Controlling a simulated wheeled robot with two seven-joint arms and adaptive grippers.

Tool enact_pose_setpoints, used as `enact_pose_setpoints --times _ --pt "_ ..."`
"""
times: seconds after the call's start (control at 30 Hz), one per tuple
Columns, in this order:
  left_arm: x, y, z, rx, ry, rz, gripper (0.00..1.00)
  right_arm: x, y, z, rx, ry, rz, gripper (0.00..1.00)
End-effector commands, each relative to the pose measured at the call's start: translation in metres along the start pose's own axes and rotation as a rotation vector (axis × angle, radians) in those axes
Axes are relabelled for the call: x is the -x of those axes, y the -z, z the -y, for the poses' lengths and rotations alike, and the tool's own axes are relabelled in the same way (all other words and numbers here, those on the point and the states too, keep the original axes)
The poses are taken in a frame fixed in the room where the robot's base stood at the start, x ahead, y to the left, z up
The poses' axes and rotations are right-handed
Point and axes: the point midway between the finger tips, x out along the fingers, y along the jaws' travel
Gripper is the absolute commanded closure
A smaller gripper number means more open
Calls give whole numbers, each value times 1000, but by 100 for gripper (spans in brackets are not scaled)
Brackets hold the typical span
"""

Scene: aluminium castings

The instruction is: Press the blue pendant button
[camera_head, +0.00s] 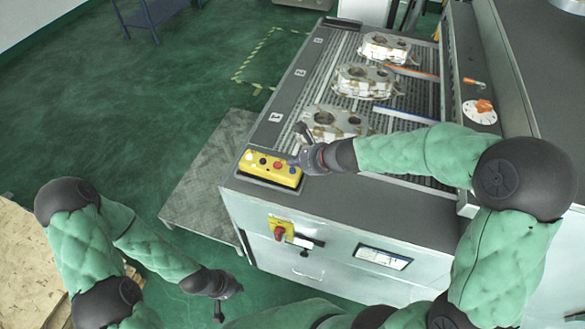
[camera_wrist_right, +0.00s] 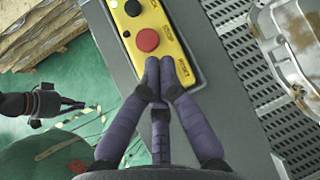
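The yellow pendant (camera_head: 269,169) lies on the near left corner of the conveyor's frame, with a row of buttons on top. In the right wrist view the pendant (camera_wrist_right: 133,35) shows a black button (camera_wrist_right: 133,8) and a red button (camera_wrist_right: 147,40). My right gripper (camera_wrist_right: 163,65) has its fingertips together over the end of the pendant beyond the red button; they hold nothing visible. Contact cannot be told. My left gripper (camera_head: 226,292) hangs low, left of the machine, its fingers too small to judge.
Three castings stand in a row on the conveyor, the nearest casting (camera_head: 331,122) just beyond my right gripper. A yellow plate with a red knob (camera_head: 280,233) is on the machine's front, beside a screen (camera_head: 382,257). A wooden pallet (camera_head: 28,262) is at left. Green floor is free behind.

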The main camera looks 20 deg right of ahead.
Motion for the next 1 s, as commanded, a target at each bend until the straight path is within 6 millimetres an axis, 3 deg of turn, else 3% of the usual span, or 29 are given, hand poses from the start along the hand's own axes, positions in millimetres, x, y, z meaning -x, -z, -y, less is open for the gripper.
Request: enact_pose_setpoints --times 0.5,1.0 --pt "41 -1 -15 0 0 0 100 32 -30 13 2 0 0 100" --pt "40 -2 -14 0 0 0 100 31 -30 12 1 0 0 100"
